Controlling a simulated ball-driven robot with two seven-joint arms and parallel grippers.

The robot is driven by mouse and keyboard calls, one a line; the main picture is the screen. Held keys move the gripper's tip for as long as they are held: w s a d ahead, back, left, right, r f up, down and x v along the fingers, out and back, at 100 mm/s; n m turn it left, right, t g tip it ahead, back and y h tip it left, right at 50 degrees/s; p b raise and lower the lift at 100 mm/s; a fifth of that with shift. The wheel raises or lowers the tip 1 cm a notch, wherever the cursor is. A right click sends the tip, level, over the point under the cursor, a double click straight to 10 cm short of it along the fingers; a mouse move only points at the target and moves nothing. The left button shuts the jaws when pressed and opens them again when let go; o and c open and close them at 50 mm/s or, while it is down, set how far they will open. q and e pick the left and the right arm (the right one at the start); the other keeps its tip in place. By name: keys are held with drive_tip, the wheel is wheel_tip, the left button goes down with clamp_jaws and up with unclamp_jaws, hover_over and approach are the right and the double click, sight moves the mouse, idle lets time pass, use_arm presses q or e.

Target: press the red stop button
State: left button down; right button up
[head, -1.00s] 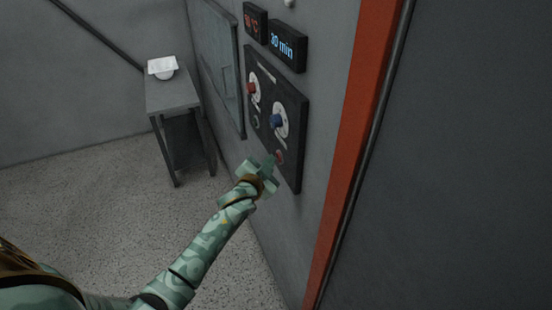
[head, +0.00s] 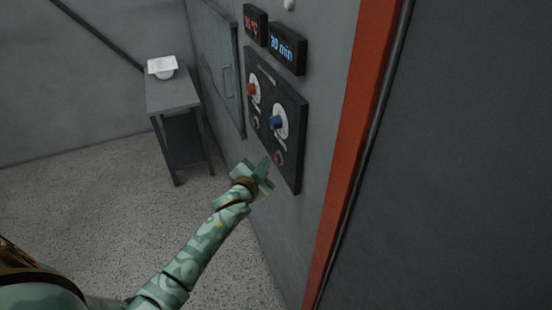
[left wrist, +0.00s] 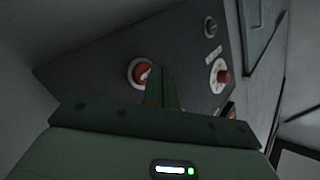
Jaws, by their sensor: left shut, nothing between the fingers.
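The red stop button (head: 279,158) sits low on the right of a dark control panel (head: 291,172) on the grey wall. It also shows in the left wrist view (left wrist: 141,72), a red cap in a pale ring, partly hidden by my fingers. My left gripper (head: 265,165) is shut and empty, its fingertips just left of the button in the head view. In the left wrist view the shut fingers (left wrist: 160,80) overlap the button's right edge; I cannot tell whether they touch it. My right gripper is not in view.
The panel also has a red knob (head: 252,90), a blue knob (head: 277,121) and a dark green button (head: 256,122). Displays (head: 288,48) hang above. A red-orange frame (head: 352,150) stands right of the panel. A small grey table (head: 172,98) stands at the back left.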

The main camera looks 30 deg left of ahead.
use_arm(q)
drive_tip(key=s+a+p, duration=0.2)
drive_tip(key=s+a, duration=0.1)
drive_tip(key=shift+s+a, duration=0.15)
drive_tip(key=shift+s, duration=0.25)
drive_tip(key=shift+f, duration=0.1)
idle(0.7)
